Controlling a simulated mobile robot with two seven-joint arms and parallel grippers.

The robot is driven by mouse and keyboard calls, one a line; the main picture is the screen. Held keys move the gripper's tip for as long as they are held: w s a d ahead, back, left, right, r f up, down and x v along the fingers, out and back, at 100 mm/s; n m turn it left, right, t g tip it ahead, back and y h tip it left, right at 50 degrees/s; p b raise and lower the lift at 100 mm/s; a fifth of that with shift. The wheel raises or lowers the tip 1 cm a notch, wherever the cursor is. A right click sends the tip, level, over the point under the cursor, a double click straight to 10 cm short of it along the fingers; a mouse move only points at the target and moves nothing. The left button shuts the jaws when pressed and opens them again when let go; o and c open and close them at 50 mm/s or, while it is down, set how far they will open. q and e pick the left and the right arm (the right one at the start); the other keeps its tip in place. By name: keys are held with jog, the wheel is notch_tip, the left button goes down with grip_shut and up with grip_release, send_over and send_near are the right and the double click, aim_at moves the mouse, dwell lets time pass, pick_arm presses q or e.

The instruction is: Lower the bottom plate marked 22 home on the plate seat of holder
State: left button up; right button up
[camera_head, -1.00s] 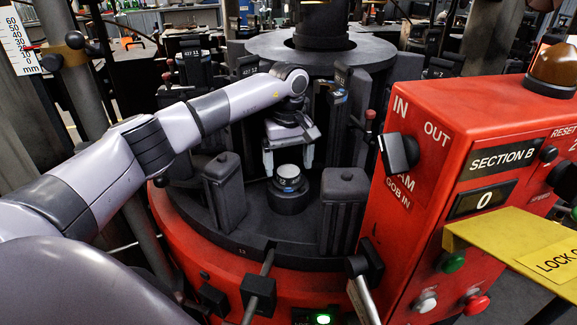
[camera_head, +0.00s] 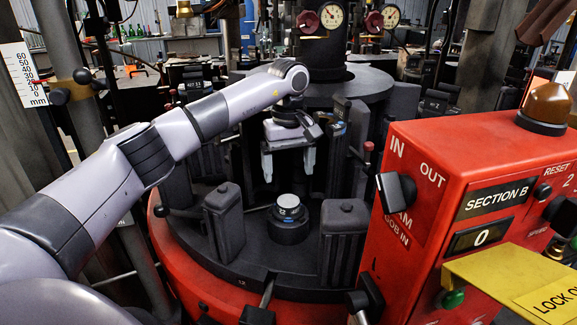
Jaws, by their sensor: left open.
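The bottom plate (camera_head: 288,205), a small round piece with a light top and a dark mark too small to read, sits upright on the dark round plate seat of the holder (camera_head: 288,231). Whether it is fully seated I cannot tell. My left gripper (camera_head: 289,168) is above the plate with its two pale fingers pointing down, spread apart and empty. A gap shows between the fingertips and the plate. My right gripper is not in view.
Dark mould halves stand left (camera_head: 224,222) and right (camera_head: 343,240) of the seat. A red control box (camera_head: 440,190) with a yellow lock-out plate (camera_head: 520,280) fills the right side. Dark machine columns stand behind my gripper.

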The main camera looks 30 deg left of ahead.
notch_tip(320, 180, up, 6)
jog(key=p, duration=0.5)
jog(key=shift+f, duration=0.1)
dwell(0.4)
